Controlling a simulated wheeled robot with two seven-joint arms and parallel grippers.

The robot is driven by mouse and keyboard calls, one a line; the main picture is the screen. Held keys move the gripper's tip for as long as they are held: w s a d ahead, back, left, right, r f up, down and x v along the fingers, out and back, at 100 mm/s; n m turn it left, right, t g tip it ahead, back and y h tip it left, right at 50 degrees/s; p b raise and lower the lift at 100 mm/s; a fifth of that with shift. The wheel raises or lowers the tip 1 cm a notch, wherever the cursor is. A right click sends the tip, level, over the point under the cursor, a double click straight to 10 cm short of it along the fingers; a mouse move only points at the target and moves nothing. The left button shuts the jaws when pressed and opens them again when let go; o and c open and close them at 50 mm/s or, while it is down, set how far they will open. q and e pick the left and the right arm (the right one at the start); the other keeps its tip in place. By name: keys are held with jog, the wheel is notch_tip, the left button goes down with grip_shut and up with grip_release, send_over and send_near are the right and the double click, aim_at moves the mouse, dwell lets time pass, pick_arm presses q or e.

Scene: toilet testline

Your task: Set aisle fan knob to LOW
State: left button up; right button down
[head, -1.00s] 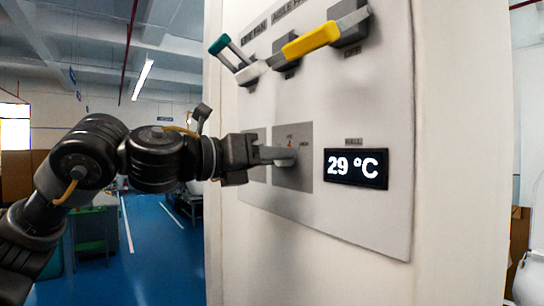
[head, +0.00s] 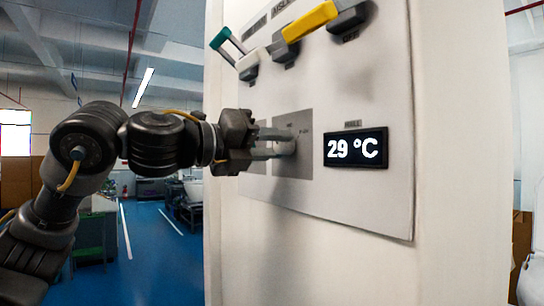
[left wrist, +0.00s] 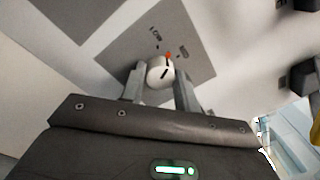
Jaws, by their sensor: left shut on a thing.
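The white round fan knob (left wrist: 160,73) sits on a grey square plate (left wrist: 195,62) in the left wrist view. It has a dark line on its face and an orange-red mark at its edge, pointing between a label that seems to read LOW and another label I cannot read. My left gripper (left wrist: 160,88) has one finger on each side of the knob, closed on it. In the head view the same gripper (head: 282,144) reaches in from the left, its fingers one above the other at the knob, which they partly hide. My right gripper is not in view.
The white panel (head: 365,225) carries a display (head: 356,155) reading 29 °C, right of the knob. Above are a yellow-handled switch (head: 310,20) and a green-and-white-handled switch (head: 228,42). Left of the panel is open blue floor (head: 150,235) with benches behind.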

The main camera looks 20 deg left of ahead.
pick_arm(q)
jog(key=n+b, duration=0.2)
jog(key=n, duration=0.2)
jog(key=shift+f+b, duration=0.15)
jog(key=shift+b, duration=0.15)
jog(key=shift+n+b, duration=0.65)
jog(key=shift+n, duration=0.65)
jog(key=o, duration=1)
jog(key=b+v, duration=0.4)
jog(key=v, duration=0.7)
